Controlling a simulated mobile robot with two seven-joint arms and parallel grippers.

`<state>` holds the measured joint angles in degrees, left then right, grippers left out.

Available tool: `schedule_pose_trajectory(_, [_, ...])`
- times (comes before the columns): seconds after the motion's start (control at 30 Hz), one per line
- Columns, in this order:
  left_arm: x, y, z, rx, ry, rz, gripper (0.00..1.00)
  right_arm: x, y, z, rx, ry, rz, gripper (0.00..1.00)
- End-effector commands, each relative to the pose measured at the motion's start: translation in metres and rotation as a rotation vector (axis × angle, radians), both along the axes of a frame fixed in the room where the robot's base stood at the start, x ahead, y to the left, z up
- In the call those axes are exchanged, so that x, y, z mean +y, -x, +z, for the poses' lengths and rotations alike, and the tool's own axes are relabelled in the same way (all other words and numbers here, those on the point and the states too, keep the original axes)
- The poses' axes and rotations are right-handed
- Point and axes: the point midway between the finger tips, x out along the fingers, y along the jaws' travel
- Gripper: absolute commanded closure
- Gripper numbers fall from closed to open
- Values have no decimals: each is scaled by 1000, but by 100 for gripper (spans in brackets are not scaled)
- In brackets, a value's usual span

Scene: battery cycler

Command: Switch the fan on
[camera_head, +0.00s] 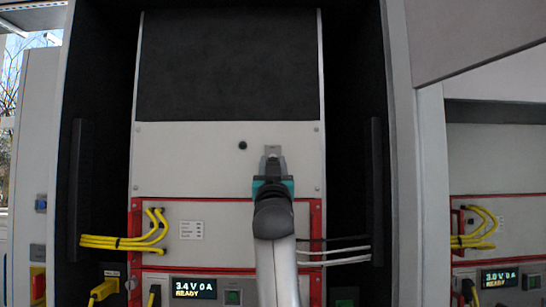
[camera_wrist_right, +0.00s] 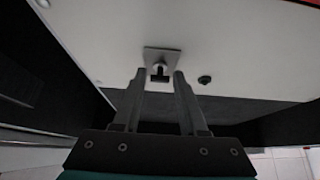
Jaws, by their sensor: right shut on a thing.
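The fan switch, a dark knob (camera_wrist_right: 160,72) on a small square metal plate (camera_wrist_right: 161,56), sits on the light grey panel (camera_head: 190,160). In the head view the plate (camera_head: 272,150) shows just above my right gripper (camera_head: 272,168), which hides most of the knob. In the right wrist view my right gripper (camera_wrist_right: 160,78) has its two fingertips on either side of the knob, shut on it. A small round dark lamp or button (camera_head: 243,145) is left of the plate; it looks unlit. My left gripper is in neither view.
Below the panel is a red-framed unit (camera_head: 220,213) with yellow cables (camera_head: 125,241) at left and black and white cables (camera_head: 335,251) at right. A display (camera_head: 194,289) reads 3.4 V 0 A READY. Dark vertical handles or rails (camera_head: 377,190) flank the rack. An open grey door (camera_head: 470,40) stands upper right.

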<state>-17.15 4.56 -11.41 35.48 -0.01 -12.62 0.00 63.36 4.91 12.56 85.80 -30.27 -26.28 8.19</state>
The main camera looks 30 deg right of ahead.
Motion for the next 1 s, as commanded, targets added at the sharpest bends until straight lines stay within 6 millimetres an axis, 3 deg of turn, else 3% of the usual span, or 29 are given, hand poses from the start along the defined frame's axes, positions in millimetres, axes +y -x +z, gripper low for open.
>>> schedule_pose_trajectory(0.03, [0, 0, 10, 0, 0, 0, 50, 1, 1, 7, 29, -18, 1, 100])
schedule_pose_trajectory(0.2, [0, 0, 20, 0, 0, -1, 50, 2, 3, 12, 148, -93, 1, 100])
schedule_pose_trajectory(0.6, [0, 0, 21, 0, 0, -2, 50, 3, 4, 25, 450, -277, 2, 100])
schedule_pose_trajectory(1.0, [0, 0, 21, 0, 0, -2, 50, 1, 2, 31, 618, -379, 0, 100])
